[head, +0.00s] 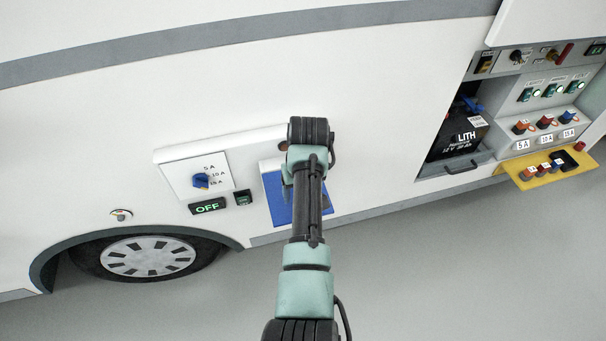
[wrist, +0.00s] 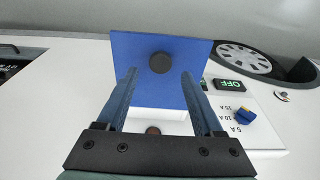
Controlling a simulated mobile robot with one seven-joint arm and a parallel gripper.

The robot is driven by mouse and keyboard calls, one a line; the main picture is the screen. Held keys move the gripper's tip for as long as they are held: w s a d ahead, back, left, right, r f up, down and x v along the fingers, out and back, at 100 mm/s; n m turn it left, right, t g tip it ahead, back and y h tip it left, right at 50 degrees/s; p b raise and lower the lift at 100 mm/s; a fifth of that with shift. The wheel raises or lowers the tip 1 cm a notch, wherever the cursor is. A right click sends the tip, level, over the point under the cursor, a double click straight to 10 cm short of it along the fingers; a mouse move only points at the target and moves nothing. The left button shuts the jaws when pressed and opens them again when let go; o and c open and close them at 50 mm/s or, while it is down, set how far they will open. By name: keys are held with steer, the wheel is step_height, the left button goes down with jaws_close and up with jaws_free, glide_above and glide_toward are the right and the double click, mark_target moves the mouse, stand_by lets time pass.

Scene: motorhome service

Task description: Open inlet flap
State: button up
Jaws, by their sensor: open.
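The inlet flap is a blue square panel (head: 275,196) on the lower side of the white motorhome, partly hidden behind my arm in the head view. In the wrist view the blue flap (wrist: 130,50) carries a round black knob (wrist: 160,62) near its middle. My gripper (wrist: 160,75) is open, with one finger on each side of the knob and no visible contact. The fingers overlap the flap in the wrist view; how far they are from it is unclear. A white part with a brown disc (wrist: 153,131) borders the flap.
Left of the flap is a white box with a blue dial (head: 201,181), above a green OFF display (head: 207,206). A wheel (head: 148,256) is farther left. An open battery compartment (head: 460,133) and fuse panel (head: 548,125) are at the right. The grey floor is clear.

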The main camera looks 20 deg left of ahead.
step_height(320, 180, up, 11)
steer(key=s+d+b, duration=0.1)
steer(key=b, duration=0.1)
steer(key=shift+s, duration=0.3)
steer(key=shift+f, duration=0.15)
steer(key=w+d+r+m+t+y+b, duration=0.15)
steer(key=w+r+t, duration=0.35)
steer(key=r, duration=0.5)
steer(key=w+d+r+m+t+b, duration=0.1)
steer(key=w+d+r+t+b, duration=0.15)
steer(key=r+t, duration=0.6)
steer(key=s+d+r+m+t+h, duration=0.1)
steer(key=s+d+r+t, duration=0.2)
steer(key=s+r, duration=0.4)
steer(key=s+d+r+m+t, duration=0.2)
steer(key=s+r+t, duration=0.3)
steer(key=r, duration=0.5)
steer(key=s+d+r+m+t+h, duration=0.1)
steer(key=s+d+r+t, duration=0.3)
steer(key=s+r, duration=0.4)
steer(key=shift+s+d+r+h+b, duration=0.35)
steer(key=shift+s+r+b, duration=0.1)
steer(key=shift+r, duration=0.4)
steer(key=shift+w, duration=0.1)
